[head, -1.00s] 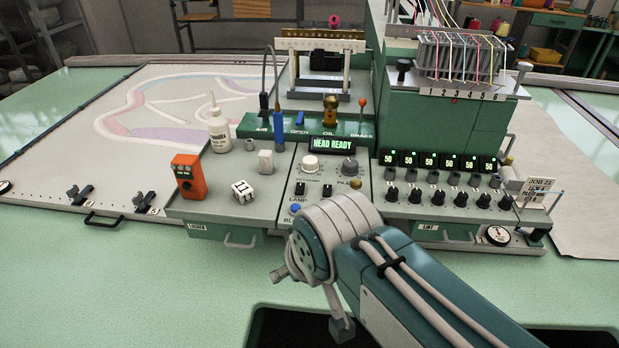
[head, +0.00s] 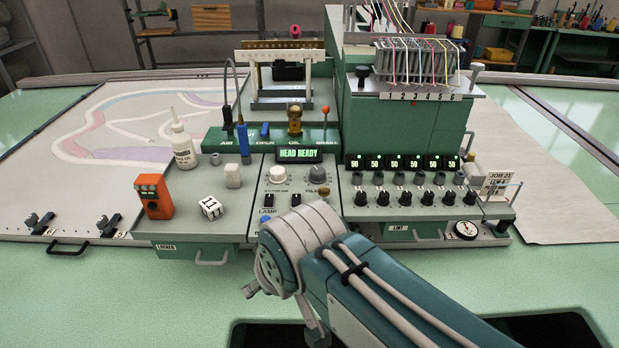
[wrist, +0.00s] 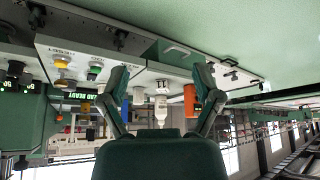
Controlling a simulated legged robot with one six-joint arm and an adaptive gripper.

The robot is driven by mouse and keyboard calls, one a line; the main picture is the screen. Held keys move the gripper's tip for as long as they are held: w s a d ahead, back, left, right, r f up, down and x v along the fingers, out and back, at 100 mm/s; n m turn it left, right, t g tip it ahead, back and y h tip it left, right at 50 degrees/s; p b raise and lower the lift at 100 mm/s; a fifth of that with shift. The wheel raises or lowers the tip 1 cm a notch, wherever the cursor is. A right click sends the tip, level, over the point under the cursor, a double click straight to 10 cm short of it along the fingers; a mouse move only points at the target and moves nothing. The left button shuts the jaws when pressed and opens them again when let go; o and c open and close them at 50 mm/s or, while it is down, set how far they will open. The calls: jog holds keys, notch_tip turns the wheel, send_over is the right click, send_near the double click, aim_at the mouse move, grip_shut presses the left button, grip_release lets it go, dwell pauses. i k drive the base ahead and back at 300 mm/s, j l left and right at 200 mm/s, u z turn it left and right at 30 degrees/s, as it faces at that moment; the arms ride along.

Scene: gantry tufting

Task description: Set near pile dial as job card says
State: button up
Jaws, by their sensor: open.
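The pile dial (head: 318,175) is a dark round knob on the middle panel, right of a white dial (head: 277,175). Its exact setting is too small to read. The job card (head: 498,186) stands at the console's right end; its top line reads JOB 21, and a lower line about pile is not clearly legible. My gripper (wrist: 162,72) is open and empty in the wrist view, where the console appears upside down. Its fingers are apart from the console controls. The fingers are hidden in the head view, where my arm reaches in front of the panel.
The display (head: 299,154) reads HEAD READY. Several black knobs (head: 411,198) line the right panel. Open green table surface lies in front.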

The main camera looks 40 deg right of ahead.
aim_at(317, 174)
jog(key=z, duration=0.45)
jog(key=k+z, duration=0.1)
jog(key=z, duration=0.75)
jog(key=l+z, duration=0.1)
jog(key=z, duration=0.35)
jog(key=k+l+z, duration=0.1)
jog(key=z, duration=0.35)
jog(key=i+j+u, duration=0.1)
jog(key=j+u, duration=0.25)
jog(key=i+j+u, duration=0.15)
jog(key=u, duration=0.15)
jog(key=i+j+u, duration=0.15)
jog(key=u, duration=0.2)
jog(key=j, duration=0.15)
